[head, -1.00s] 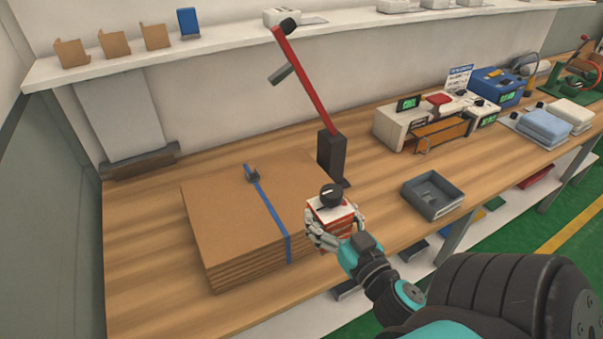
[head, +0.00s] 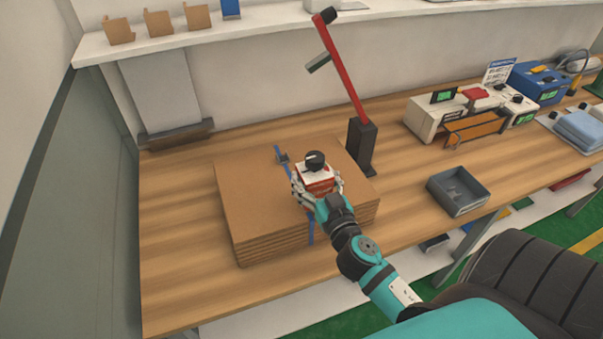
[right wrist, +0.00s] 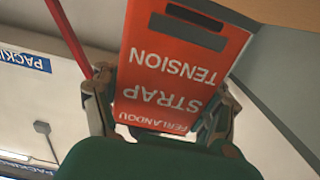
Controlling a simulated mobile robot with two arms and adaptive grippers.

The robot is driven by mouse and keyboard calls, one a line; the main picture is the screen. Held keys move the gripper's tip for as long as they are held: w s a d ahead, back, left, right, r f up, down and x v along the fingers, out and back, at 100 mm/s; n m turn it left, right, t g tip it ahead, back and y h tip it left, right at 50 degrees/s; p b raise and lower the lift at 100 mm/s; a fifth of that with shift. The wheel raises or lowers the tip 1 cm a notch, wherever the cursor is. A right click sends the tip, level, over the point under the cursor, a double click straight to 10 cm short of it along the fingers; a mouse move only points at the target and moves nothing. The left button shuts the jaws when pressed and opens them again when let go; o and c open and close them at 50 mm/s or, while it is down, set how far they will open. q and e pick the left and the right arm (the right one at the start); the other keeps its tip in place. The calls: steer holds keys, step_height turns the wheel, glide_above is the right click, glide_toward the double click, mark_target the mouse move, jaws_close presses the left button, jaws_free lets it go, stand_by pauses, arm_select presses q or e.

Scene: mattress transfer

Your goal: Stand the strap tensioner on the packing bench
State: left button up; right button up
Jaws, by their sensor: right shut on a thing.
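The strap tensioner is a red and white box with a black knob on top (head: 316,174). My right gripper (head: 317,190) is shut on it, with fingers on both sides. It appears upright in the head view, in front of or over the cardboard stack; its exact height above the stack is unclear. In the right wrist view its red face (right wrist: 180,65) reads "STRAP TENSION", upside down, between the two fingers (right wrist: 165,110). The packing bench (head: 180,240) is a long wooden top with bare wood left of the stack. My left gripper is out of view.
A flat cardboard stack (head: 250,195) with a blue strap lies on the bench. A red lever on a dark post (head: 361,145) stands behind it. A grey tray (head: 459,192) is to the right, with white machines (head: 430,115) beyond. Bare wood lies at left.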

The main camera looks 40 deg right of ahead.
steer(key=w, duration=0.2)
steer(key=shift+w+a, duration=0.2)
steer(key=shift+w, duration=0.1)
steer(key=shift+w+p, duration=0.35)
steer(key=shift+w, duration=0.05)
steer(key=f, duration=0.1)
steer(key=w+f+b, duration=0.1)
steer(key=f, duration=0.1)
steer(key=shift+a, duration=0.15)
steer(key=shift+s+f, duration=0.15)
steer(key=shift+f, duration=0.25)
steer(key=o, duration=1.8)
